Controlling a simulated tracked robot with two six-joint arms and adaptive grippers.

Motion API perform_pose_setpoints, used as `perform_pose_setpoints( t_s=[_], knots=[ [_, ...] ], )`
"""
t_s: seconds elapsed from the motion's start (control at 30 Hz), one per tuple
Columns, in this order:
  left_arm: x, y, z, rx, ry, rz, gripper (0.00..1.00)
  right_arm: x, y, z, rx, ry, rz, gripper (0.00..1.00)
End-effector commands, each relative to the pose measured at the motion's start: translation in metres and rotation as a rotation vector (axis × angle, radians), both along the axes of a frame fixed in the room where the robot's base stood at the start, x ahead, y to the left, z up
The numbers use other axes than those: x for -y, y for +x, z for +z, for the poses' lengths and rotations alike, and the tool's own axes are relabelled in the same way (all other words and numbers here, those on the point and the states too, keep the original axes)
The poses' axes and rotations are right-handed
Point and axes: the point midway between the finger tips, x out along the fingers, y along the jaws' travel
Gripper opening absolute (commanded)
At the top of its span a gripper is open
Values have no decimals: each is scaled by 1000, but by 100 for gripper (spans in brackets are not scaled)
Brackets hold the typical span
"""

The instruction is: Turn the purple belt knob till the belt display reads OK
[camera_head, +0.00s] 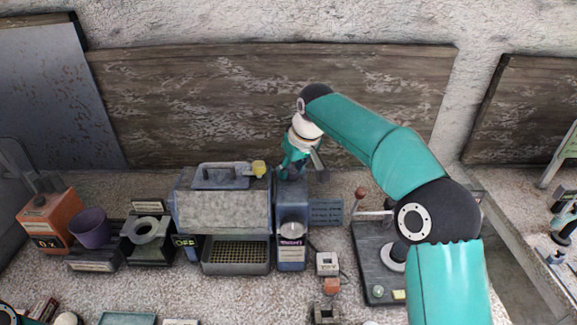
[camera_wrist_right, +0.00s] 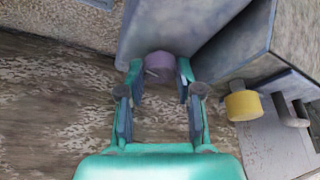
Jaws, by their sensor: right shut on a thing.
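The purple belt knob (camera_wrist_right: 159,66) sits on the blue-grey machine (camera_head: 222,200), between the fingers of my right gripper in the right wrist view. My right gripper (camera_wrist_right: 158,88) is shut on this knob. In the head view the right gripper (camera_head: 292,166) reaches down behind the top of the machine's narrow right-hand column, and the knob is hidden there. A small lit display (camera_head: 186,241) on the machine's left front appears to read OFF; I cannot tell whether it is the belt display. My left gripper does not show.
A yellow knob (camera_head: 258,168) is close to my right gripper; it also shows in the right wrist view (camera_wrist_right: 243,104). A dark board with a red-tipped lever (camera_head: 361,193) lies to the right. An orange box (camera_head: 47,220) and a purple cup (camera_head: 91,228) stand left.

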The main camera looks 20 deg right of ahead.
Motion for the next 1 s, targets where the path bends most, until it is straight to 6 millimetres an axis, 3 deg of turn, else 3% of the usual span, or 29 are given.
perform_pose_setpoints(
  t_s=[0.5, 0.53, 0.63, 1.0],
  knots=[
    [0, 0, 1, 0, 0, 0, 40, 1, 2, 2, 7, -1, 23, 0],
    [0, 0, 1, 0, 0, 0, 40, 1, 2, 2, 7, -1, 23, 39],
    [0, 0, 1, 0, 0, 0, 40, 1, 1, 2, 6, -2, 23, 56],
    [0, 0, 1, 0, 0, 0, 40, 0, 0, 3, 2, -1, 23, 59]
  ],
)
